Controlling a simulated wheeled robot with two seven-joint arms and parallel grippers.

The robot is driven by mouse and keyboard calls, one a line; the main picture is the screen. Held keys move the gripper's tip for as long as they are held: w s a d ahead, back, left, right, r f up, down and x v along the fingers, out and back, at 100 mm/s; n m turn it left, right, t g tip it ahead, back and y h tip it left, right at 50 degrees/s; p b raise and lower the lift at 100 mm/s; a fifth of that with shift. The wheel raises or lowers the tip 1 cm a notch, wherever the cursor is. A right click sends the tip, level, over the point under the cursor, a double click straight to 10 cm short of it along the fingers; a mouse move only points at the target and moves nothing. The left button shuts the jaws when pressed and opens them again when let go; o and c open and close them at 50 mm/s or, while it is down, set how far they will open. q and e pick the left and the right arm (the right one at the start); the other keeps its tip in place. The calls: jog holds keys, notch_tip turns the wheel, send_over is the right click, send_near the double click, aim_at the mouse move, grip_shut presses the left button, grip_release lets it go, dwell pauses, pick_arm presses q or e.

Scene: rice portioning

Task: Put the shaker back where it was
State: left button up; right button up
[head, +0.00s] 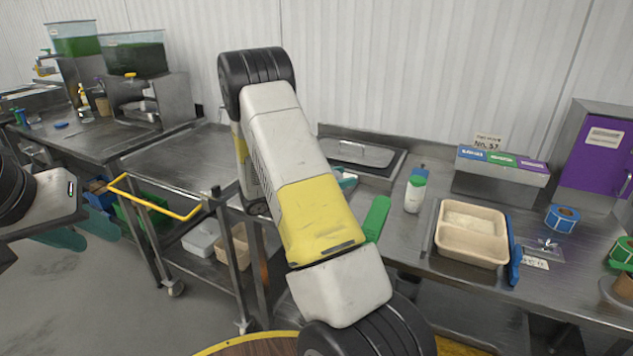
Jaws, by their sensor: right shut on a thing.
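The shaker (415,194), a white bottle with a green cap, is upright at the counter, left of a beige tray. My right arm fills the middle of the view and hides most of my right gripper (363,199).
Label boxes (500,172), a blue tape roll (562,218) and a purple cabinet (597,150) stand at the right. A cart with a yellow handle (155,197) is left of my right arm. Green-filled containers (133,55) stand far left.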

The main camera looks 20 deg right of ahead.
jog(key=shift+w+d+f, duration=0.1)
jog(key=shift+w+f, duration=0.05)
jog(key=shift+f, duration=0.75)
jog(key=shift+w+d+f, duration=0.1)
jog(key=shift+f, duration=0.75)
jog(key=shift+f, duration=0.1)
jog(key=o, duration=1.4)
